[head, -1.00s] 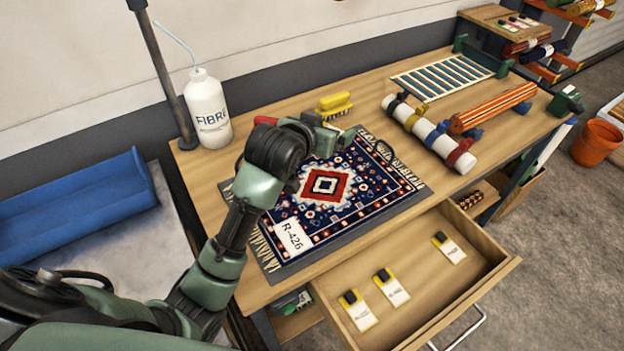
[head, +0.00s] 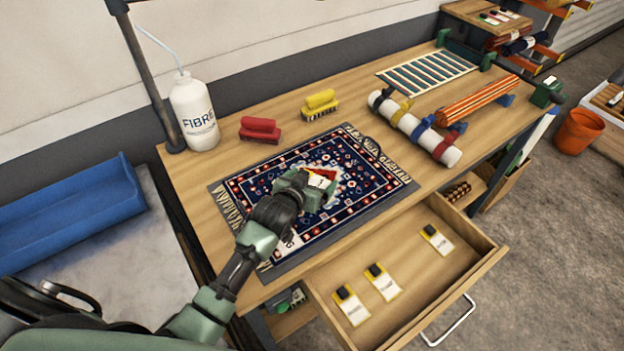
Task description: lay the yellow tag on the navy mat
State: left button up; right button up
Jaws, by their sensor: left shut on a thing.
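My left gripper (head: 318,187) is over the middle of the navy patterned rug (head: 365,185), its jaws shut on a small white and yellow piece (head: 321,180) that looks like the yellow tag. The gripper hides part of it, and I cannot tell whether it touches the rug. The rug has a red and white centre and pale fringes, and lies flat on a dark mat (head: 408,190) whose edge shows around it. A white label (head: 290,243) on the rug's near left corner is mostly hidden by my arm. My right gripper is not in view.
A red brush (head: 260,129) and a yellow brush (head: 321,104) stand behind the rug, with a white bottle (head: 195,112) at the back left. A strapped white roll (head: 415,128) lies to the right. The open drawer (head: 405,300) in front holds three white and yellow tags.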

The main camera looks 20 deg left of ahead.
pick_arm(q)
jog(key=shift+f, duration=0.15)
jog(key=o, duration=1)
jog(key=shift+s+r, duration=0.1)
jog(key=shift+r, duration=0.1)
jog(key=v, duration=1.1)
jog(key=shift+s+a+r+b, duration=0.1)
jog(key=shift+s+r+b, duration=0.1)
jog(key=shift+s+b, duration=0.2)
jog(key=shift+w, duration=0.1)
